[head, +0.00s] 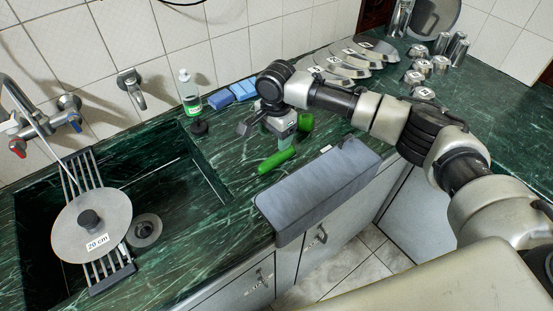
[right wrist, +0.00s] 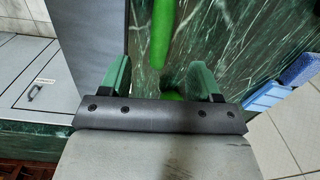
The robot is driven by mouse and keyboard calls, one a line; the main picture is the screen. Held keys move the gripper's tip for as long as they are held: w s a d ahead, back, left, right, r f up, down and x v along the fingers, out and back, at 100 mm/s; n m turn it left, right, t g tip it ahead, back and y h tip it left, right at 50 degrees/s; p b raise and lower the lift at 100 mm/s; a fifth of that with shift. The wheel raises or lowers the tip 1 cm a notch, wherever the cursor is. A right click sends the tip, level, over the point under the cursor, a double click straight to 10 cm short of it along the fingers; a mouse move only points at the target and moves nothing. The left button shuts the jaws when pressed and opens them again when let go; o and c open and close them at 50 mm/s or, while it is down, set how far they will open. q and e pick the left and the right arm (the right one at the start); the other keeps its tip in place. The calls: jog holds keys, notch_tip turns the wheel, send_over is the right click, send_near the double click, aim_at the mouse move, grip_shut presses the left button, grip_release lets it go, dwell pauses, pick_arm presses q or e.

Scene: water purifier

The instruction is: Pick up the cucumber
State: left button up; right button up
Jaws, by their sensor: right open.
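A green cucumber (head: 276,161) lies on the dark green marble counter between the sink and the grey cloth. There the cucumber (right wrist: 161,35) shows ahead, in line with the gap between the fingers. My left gripper is not in view.
A grey cloth (head: 318,190) hangs over the counter's front edge. Blue sponges (head: 231,94) and a soap bottle (head: 189,92) stand along the wall. The sink (head: 165,190) holds a rack and a lid (head: 90,222).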

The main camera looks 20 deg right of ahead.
aim_at(274, 158)
jog(key=f, duration=0.7)
jog(key=f+p, duration=0.1)
jog(key=f, duration=0.2)
jog(key=shift+w+a+f, duration=0.1)
jog(key=shift+w+f, duration=0.15)
jog(key=c, duration=1)
jog(key=shift+c, duration=0.2)
jog(key=shift+r, duration=0.15)
